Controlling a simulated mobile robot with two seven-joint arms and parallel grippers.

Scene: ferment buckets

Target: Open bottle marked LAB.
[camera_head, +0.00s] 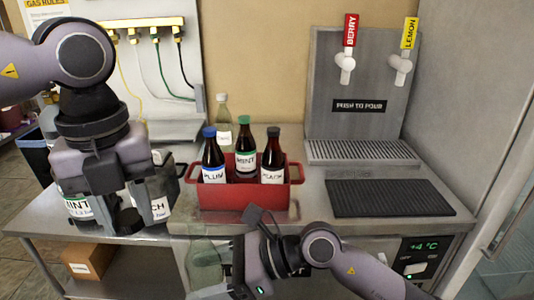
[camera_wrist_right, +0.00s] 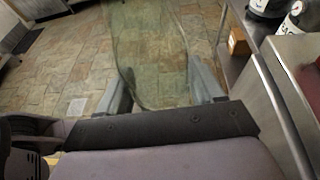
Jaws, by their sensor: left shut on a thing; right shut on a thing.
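My right gripper (camera_head: 232,256) is shut on a clear greenish bottle (camera_head: 205,264) in front of the counter. The bottle also shows in the right wrist view (camera_wrist_right: 152,50), between the fingers. I see no label on it, and its mouth and cap cannot be made out. My left gripper (camera_head: 128,218) is low at the left, in front of labelled containers. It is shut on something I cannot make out. Another clear greenish bottle (camera_head: 222,112) stands behind the red crate; its label is too small to read.
The red crate (camera_head: 240,200) holds dark bottles labelled PLUM (camera_head: 213,155), MINT (camera_head: 245,150) and PEACH (camera_head: 272,155). A tap dispenser (camera_head: 360,80) and black mat (camera_head: 388,197) are at right. Containers labelled MINT (camera_head: 77,207) and ending CH (camera_head: 161,208) flank my left gripper.

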